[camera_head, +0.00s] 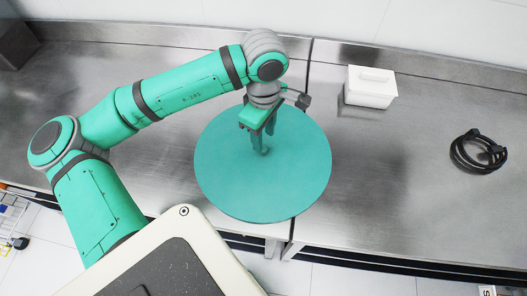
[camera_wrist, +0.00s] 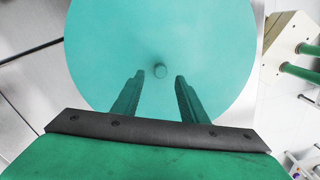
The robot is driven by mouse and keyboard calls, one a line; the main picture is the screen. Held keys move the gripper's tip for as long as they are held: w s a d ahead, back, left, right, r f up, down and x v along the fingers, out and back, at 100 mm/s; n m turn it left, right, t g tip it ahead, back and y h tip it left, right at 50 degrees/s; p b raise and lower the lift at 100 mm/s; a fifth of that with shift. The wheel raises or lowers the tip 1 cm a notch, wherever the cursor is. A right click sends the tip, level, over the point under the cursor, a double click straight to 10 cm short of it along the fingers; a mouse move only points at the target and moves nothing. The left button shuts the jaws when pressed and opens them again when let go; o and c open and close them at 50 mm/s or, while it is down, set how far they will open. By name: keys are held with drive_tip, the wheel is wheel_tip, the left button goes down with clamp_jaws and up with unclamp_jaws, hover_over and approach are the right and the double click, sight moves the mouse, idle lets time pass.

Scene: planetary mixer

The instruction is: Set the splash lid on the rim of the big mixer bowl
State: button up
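The splash lid (camera_head: 225,175) is a large flat teal disc with a small round knob at its centre. It covers the counter's front edge in the head view and fills the upper middle of the wrist view (camera_wrist: 105,45). My gripper (camera_head: 263,147) points down over the lid's middle. In the wrist view my gripper (camera_wrist: 159,75) has its two fingers apart, with the knob (camera_wrist: 160,71) between the tips and a gap on each side. The mixer bowl is not visible; whether the lid rests on it or on something else is hidden.
A steel counter (camera_head: 420,195) runs across the scene, with a seam near the lid. A coiled black cable (camera_head: 460,157) lies farther right. The counter between them is clear.

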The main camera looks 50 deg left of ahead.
sight(263, 152)
drive_tip(key=shift+s+f, duration=0.15)
drive_tip(key=shift+f, duration=2.65)
drive_tip(key=shift+w+a, duration=0.1)
drive_tip(key=shift+w, duration=0.1)
clamp_jaws()
